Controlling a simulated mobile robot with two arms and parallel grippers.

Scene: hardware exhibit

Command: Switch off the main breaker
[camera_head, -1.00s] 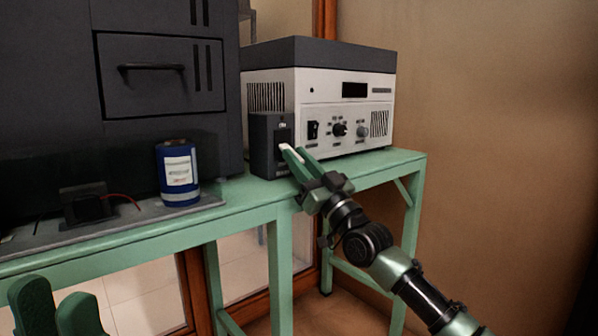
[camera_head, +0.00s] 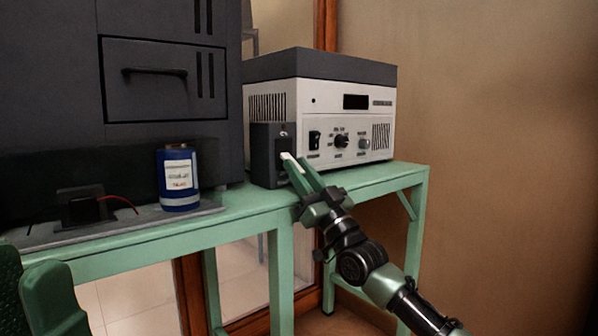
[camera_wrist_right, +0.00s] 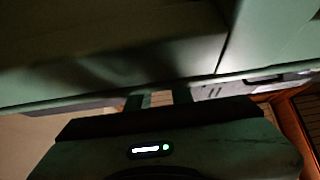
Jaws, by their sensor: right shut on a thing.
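The main breaker is a dark grey box (camera_head: 264,150) fixed at the left front of a white and grey device on the green bench. A small light-coloured lever (camera_head: 286,156) sticks out of its front face. My right gripper (camera_head: 293,160) reaches up from the lower right and is shut on this lever. In the right wrist view a pale piece (camera_wrist_right: 161,98) shows between the two fingers. Most of the lever is hidden by the fingers. My left gripper (camera_head: 32,296) shows only partly at the bottom left, away from the breaker; its jaw gap is unclear.
The device (camera_head: 346,103) has a switch and knobs right of the breaker.

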